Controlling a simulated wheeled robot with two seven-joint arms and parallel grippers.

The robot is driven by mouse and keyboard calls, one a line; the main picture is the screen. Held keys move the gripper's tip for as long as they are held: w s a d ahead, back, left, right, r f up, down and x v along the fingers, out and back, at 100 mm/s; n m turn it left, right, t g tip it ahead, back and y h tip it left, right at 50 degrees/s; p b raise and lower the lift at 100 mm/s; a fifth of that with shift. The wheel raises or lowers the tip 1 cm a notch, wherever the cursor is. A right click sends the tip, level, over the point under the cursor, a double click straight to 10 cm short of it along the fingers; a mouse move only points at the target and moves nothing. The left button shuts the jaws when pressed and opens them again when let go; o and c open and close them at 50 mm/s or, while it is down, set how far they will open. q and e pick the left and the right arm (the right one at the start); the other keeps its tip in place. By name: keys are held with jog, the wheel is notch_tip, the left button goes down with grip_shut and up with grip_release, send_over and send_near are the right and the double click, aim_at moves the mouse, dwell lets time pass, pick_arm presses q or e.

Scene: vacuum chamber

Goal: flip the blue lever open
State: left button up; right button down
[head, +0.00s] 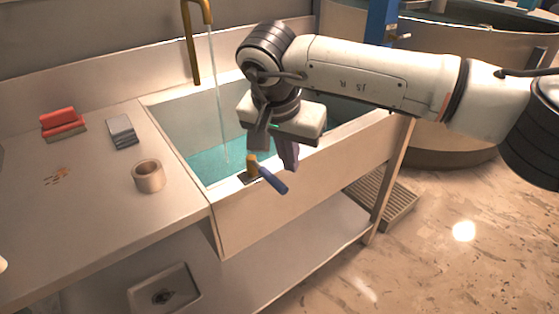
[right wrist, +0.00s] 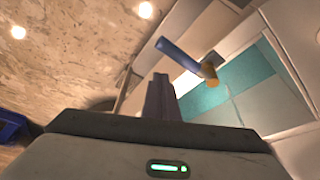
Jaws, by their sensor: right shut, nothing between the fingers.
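The blue lever (head: 272,180) sits on a brass-coloured pivot (head: 252,163) at the front rim of the sink (head: 262,208). It slants down to the right, out over the front wall. My right gripper (head: 290,165) is shut and empty, pointing down just right of the lever. In the right wrist view the lever (right wrist: 178,55) and its brass end (right wrist: 209,72) lie beyond the shut fingers (right wrist: 161,85), and I see a gap between them. My left gripper is in neither view.
Water runs from a brass tap (head: 191,45) into teal water (head: 208,165). On the left counter stand a beige cup (head: 148,176), a grey block (head: 122,131) and red sponges (head: 60,122). A slatted mat (head: 392,207) lies on the floor at right.

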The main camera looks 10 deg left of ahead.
jog(key=w+v, duration=0.1)
jog(key=v, duration=0.8)
jog(key=shift+w+a+r, duration=0.25)
jog(key=shift+w+r, duration=0.05)
jog(key=shift+r, duration=0.25)
